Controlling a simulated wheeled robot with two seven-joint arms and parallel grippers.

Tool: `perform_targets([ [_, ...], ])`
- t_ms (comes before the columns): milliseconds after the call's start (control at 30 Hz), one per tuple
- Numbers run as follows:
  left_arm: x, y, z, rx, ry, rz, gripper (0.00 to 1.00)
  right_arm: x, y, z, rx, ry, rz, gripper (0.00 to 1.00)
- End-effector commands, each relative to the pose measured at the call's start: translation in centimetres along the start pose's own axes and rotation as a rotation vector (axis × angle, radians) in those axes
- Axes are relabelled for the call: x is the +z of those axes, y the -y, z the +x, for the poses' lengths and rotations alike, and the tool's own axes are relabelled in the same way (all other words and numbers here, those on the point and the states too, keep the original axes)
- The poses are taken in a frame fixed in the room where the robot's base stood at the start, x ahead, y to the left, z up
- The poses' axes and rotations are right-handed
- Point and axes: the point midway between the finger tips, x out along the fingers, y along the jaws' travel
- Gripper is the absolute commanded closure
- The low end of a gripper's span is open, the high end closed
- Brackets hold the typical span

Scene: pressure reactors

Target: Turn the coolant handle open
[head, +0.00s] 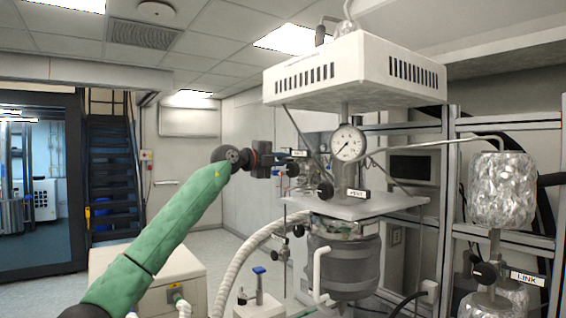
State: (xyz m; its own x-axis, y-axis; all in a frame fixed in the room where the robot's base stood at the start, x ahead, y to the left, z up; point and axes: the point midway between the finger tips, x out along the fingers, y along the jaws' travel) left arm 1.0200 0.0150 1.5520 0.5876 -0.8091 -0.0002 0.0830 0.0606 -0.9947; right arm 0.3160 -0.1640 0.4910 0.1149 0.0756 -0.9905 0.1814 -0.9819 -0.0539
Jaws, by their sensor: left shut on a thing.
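My left arm reaches in from the lower left in a green sleeve. Its dark gripper (277,160) is at the left side of the reactor, level with a small white label (299,153) too small to read. The gripper is shut on a small valve handle there; its jaws largely hide the handle, so I cannot tell its angle. A blue piece (292,169) shows just beside the fingertips. I cannot read any coolant label. My right gripper is not in view.
The reactor has a white top housing (350,75), a pressure gauge (348,143), a VENT label (358,193) and a grey vessel (345,265). A blue-topped valve (259,280) and a white hose (235,262) stand below. A foil-wrapped vessel (502,188) and LINK label (527,278) are at right.

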Motion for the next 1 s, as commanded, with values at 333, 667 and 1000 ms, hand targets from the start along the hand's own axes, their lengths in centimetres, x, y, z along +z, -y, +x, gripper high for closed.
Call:
perform_targets([
  [333, 0.1, -0.1, -0.1, -0.002, 0.002, -0.107, 1.00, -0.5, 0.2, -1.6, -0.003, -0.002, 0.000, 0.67],
  [667, 0.1, -0.1, -0.1, -0.001, 0.002, -0.120, 1.00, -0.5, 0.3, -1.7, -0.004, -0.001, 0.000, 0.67],
  [1000, 0.1, -0.2, -0.1, -0.001, 0.001, -0.119, 0.66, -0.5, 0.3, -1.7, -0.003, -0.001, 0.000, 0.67],
])
